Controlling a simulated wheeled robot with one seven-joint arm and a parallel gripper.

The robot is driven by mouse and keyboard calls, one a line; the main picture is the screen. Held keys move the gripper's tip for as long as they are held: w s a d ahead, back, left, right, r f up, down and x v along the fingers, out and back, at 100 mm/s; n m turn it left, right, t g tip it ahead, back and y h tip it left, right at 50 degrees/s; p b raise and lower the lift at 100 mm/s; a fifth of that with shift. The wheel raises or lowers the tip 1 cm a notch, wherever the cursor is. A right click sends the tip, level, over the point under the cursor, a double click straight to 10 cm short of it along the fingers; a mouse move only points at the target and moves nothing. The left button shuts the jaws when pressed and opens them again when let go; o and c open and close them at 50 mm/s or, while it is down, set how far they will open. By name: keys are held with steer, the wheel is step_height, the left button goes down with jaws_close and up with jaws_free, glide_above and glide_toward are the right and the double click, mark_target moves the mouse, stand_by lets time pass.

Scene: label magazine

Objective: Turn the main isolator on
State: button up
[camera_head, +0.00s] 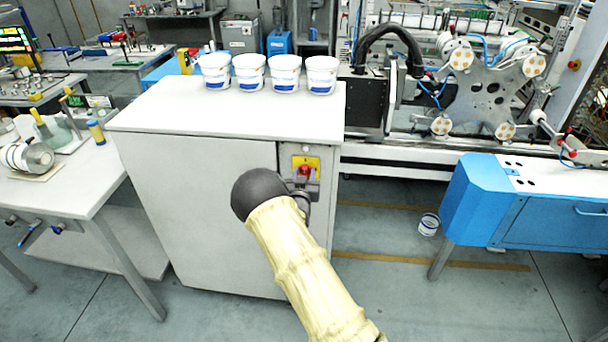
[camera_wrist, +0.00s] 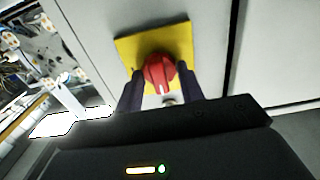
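The main isolator is a red rotary knob (camera_head: 304,170) on a yellow plate (camera_head: 313,161), on the upper right front of a grey cabinet (camera_head: 215,200). In the wrist view the red knob (camera_wrist: 160,72) sits in front of the yellow plate (camera_wrist: 128,48), with a pale mark near its lower edge. My gripper (camera_head: 302,190) is at the knob. In the wrist view my gripper's two dark fingers (camera_wrist: 160,80) stand apart, one on each side of the knob. Whether they touch it is not clear. My wrist hides the cabinet front below the plate.
Several white tubs (camera_head: 285,74) stand on the cabinet top. A workbench (camera_head: 80,185) is at the left, a blue-and-white machine unit (camera_head: 520,205) at the right. A small tub (camera_head: 428,224) stands on the floor between cabinet and unit.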

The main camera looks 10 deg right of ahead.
steer(key=c, duration=0.3)
steer(key=shift+f+m+b, duration=0.15)
steer(key=shift+m+b, duration=0.15)
steer(key=shift+b, duration=0.35)
steer(key=m+b, duration=0.2)
steer(key=b, duration=0.2)
steer(key=shift+d+f, duration=0.1)
steer(key=shift+f, duration=0.1)
steer(key=m+b, duration=1.5)
steer(key=b, duration=0.9)
steer(key=shift+s+d, duration=0.1)
steer(key=shift+m+b, duration=0.3)
